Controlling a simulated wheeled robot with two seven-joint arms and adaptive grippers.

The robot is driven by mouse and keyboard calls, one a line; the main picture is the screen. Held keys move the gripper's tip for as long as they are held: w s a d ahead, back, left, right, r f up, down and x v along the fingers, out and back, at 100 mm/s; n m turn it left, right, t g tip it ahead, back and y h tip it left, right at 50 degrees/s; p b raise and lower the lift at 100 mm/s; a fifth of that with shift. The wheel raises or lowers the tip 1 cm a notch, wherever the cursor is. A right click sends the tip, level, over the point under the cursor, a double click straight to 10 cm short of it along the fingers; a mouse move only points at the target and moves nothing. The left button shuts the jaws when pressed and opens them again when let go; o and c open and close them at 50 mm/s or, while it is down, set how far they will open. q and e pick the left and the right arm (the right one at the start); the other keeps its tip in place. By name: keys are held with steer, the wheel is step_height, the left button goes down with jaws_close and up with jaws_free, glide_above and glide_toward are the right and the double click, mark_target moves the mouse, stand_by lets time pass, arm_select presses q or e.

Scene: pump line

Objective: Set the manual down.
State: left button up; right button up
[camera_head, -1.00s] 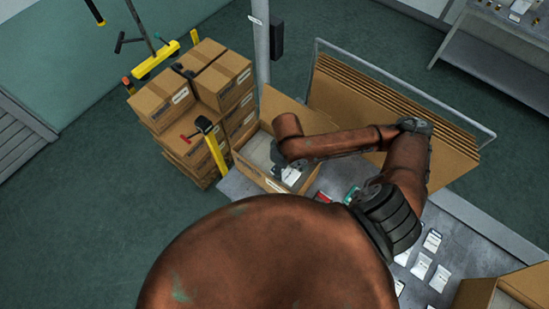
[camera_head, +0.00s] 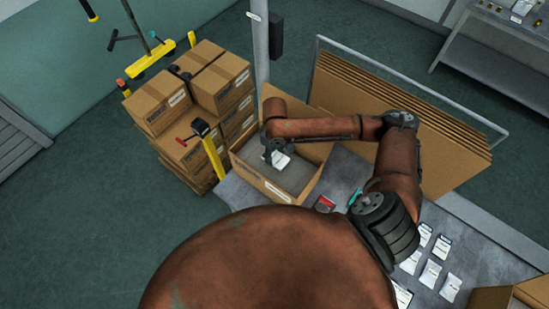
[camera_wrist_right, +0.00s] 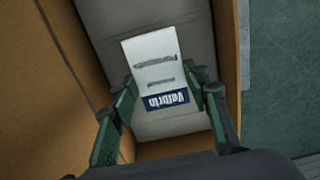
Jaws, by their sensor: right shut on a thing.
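The manual (camera_wrist_right: 157,62) is a white booklet with a dark blue band reading "Velbrin" and line drawings. My right gripper (camera_wrist_right: 160,88) is shut on it, with one finger at each side edge. In the head view the manual (camera_head: 279,160) shows as a small white patch under my right gripper (camera_head: 272,152). Both are over the open cardboard box (camera_head: 262,183), which has a grey lining inside. Whether the manual touches the lining I cannot tell. My left gripper is not in view.
Stacked closed cartons (camera_head: 176,92) and a yellow post (camera_head: 212,155) stand left of the box. Flat cardboard sheets (camera_head: 400,115) lean in a rack behind my arm. Several white packets (camera_head: 430,272) lie on the grey table (camera_head: 345,170) at right.

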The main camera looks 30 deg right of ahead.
mark_target(275, 156)
steer(key=shift+w+f+p, duration=0.15)
steer(key=shift+f+p, duration=0.15)
steer(key=shift+f, duration=1.45)
steer(key=o, duration=1.2)
steer(key=shift+f, duration=0.1)
steer(key=shift+c, duration=0.2)
step_height(275, 156, up, 12)
steer(key=shift+b, duration=0.35)
